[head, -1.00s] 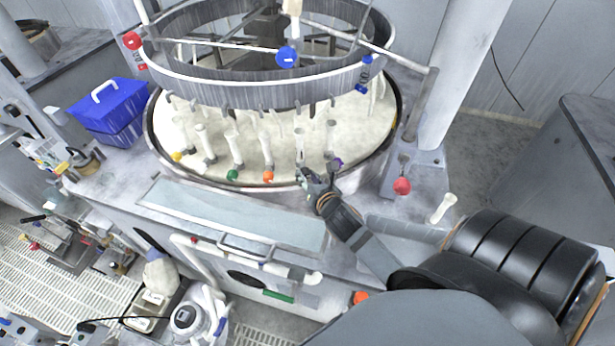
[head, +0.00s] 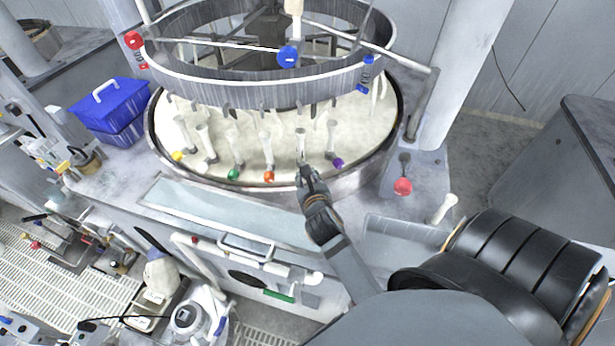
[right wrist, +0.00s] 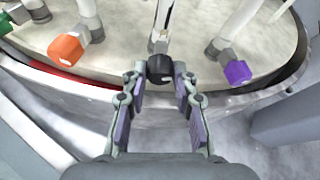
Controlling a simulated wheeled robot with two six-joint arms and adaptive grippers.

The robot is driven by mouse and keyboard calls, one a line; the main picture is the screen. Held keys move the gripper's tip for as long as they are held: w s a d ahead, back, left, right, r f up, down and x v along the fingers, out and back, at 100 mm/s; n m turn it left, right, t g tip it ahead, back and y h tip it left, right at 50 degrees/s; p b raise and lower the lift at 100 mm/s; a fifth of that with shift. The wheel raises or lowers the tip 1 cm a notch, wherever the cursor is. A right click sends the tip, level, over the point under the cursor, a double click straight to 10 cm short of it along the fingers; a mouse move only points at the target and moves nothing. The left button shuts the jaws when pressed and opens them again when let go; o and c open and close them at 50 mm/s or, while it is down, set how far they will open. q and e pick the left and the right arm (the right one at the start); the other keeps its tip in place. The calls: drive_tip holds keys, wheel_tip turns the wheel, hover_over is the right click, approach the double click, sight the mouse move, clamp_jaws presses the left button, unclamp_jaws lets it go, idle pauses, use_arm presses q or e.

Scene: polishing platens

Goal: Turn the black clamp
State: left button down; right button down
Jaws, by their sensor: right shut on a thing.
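The black clamp (right wrist: 160,68) is a dark rounded knob at the foot of a white post, at the near rim of the round platen (head: 365,135). My right gripper (right wrist: 160,80) is shut on it, with one finger on each side of the knob. In the head view my right gripper (head: 306,174) reaches the platen rim from below and largely hides the black clamp. My left gripper is in neither current view.
An orange clamp (right wrist: 66,48) stands left of the black one and a purple clamp (right wrist: 237,73) right of it. A green clamp (head: 233,174) is further left. A large ring (head: 250,92) hangs above the platen. A red knob (head: 402,186) is at the right.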

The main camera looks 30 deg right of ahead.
drive_tip(key=shift+n+h, duration=0.4)
idle(0.3)
drive_tip(key=c, duration=1.1)
unclamp_jaws()
drive_tip(key=shift+o, duration=0.3)
